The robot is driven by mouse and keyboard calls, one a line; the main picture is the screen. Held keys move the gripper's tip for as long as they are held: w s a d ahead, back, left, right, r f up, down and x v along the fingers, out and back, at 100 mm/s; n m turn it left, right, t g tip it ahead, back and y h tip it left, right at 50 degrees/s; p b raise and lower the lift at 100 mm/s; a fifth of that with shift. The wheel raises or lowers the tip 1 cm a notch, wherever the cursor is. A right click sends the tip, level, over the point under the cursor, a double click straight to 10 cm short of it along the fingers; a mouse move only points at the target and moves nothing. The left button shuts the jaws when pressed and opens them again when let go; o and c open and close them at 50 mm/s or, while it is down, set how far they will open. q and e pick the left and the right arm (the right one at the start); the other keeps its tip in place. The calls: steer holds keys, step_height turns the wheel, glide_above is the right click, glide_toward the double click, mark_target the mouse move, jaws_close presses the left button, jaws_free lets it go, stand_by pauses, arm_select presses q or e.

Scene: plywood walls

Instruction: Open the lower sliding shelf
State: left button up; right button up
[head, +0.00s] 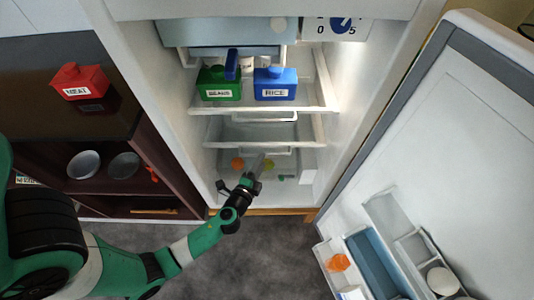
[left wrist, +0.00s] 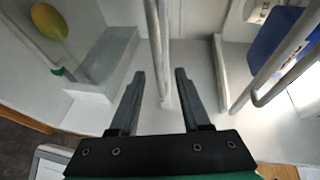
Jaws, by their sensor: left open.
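The lower sliding shelf (head: 258,131) is a pale, clear panel inside the open fridge, below the upper shelf. Its front rail also shows in the left wrist view (left wrist: 154,40) as a pale bar. My left gripper (head: 256,165) reaches into the fridge just in front of and below that rail. Its two dark fingers are apart in the left wrist view (left wrist: 160,72), and the bar appears between them. I cannot tell whether they touch it. The lower shelf looks pushed in. My right gripper is not in view.
A green BEANS box (head: 219,84) and blue RICE box (head: 275,84) stand on the upper shelf (head: 312,109). Orange and yellow items (head: 268,165) lie low in the fridge. The open door (head: 460,150) is at the right. A dark cabinet (head: 120,175) stands at the left.

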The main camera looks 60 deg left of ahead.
mark_target(267, 154)
arm_select(q)
steer(key=x, duration=0.5)
steer(key=shift+w+a+f+b, duration=0.1)
steer(key=shift+w+a+b, duration=0.1)
steer(key=shift+b, duration=0.2)
steer(key=shift+s, duration=0.1)
steer(key=shift+d, duration=0.1)
jaws_close()
stand_by(0.8)
